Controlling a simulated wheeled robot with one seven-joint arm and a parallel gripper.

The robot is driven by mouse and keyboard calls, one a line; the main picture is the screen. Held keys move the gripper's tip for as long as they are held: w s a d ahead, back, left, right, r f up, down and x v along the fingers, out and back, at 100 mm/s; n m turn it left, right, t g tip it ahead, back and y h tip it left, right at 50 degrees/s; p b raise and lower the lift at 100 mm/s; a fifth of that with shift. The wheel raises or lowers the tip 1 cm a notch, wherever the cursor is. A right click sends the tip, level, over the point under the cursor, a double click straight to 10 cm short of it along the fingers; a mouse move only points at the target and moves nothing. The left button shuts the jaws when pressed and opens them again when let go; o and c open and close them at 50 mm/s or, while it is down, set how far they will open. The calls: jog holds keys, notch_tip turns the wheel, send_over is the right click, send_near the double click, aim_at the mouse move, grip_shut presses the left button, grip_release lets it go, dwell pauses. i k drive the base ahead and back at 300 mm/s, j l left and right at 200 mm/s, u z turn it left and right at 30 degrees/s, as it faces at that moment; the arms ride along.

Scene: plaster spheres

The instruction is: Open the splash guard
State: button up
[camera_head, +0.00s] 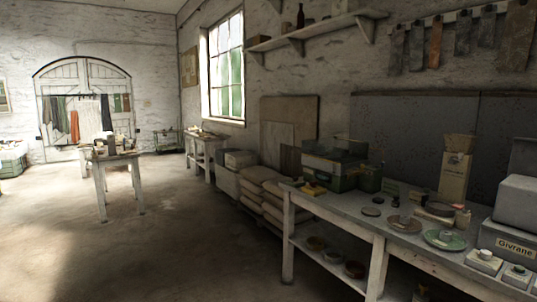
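I cannot tell for sure which thing is the splash guard. A dark green and grey boxy machine (343,182) stands at the left end of the long workbench (375,222). A darker, see-through-looking upper part (334,150) sits on it, and is too small and dark to tell whether it is open or shut. A grey box labelled "Givrane" (508,241) stands at the bench's right end, cut off by the picture edge. My gripper is not in view.
Green and brown round discs (444,239) and small pale blocks lie on the bench. Stacked sacks (268,196) lie on the floor beyond its left end. A wooden table (116,157) stands farther left. The floor (180,235) left of the bench is clear.

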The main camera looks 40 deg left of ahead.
aim_at(336, 150)
jog(key=u, duration=1.2)
jog(key=i+j, duration=0.2)
jog(key=i, duration=0.85)
jog(key=i+j, duration=0.15)
jog(key=i, duration=0.95)
jog(key=i+j+u, duration=0.1)
jog(key=i, duration=0.95)
jog(key=j, duration=0.1)
